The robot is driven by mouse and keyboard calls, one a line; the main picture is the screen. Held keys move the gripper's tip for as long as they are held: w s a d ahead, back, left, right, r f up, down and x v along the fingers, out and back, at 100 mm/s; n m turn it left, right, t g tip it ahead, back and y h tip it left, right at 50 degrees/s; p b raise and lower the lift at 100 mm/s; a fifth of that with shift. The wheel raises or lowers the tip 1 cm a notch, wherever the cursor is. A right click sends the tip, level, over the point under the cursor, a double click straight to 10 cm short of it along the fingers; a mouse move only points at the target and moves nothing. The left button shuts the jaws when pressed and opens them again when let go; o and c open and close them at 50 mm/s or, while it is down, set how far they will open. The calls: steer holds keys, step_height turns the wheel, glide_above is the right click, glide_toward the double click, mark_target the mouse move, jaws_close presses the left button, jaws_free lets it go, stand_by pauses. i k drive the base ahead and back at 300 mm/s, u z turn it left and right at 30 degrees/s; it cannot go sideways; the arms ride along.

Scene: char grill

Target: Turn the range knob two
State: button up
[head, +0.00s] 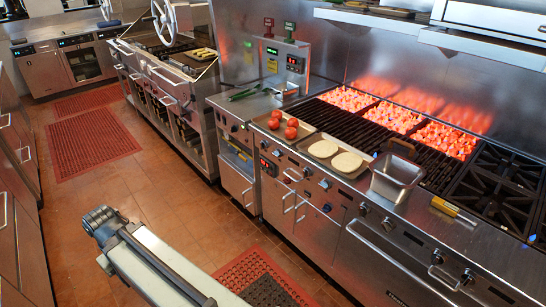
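A row of round metal knobs runs along the front panel of the cooking line, below the grill and burners. Knobs show below the flat plate area (325,184), below the grill (388,225) and below the right-hand burners (467,277). No readable label tells me which one is range knob two. The marks on the knobs are too small to tell how they are turned. My pale arm link with a dark grey joint reaches in from the bottom edge at the left, over the floor and apart from the panel. No gripper fingers show.
Red-hot coals (392,117) glow behind the grates. Tomatoes (275,120), two round flatbreads (323,149), a metal pan (396,176) and a yellow-handled tool (445,208) lie on the counter. Long handles (400,262) stick out below the knobs. The tiled floor (185,205) has red mats (92,145) and open room.

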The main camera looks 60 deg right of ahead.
mark_target(278, 152)
steer(key=i, duration=0.95)
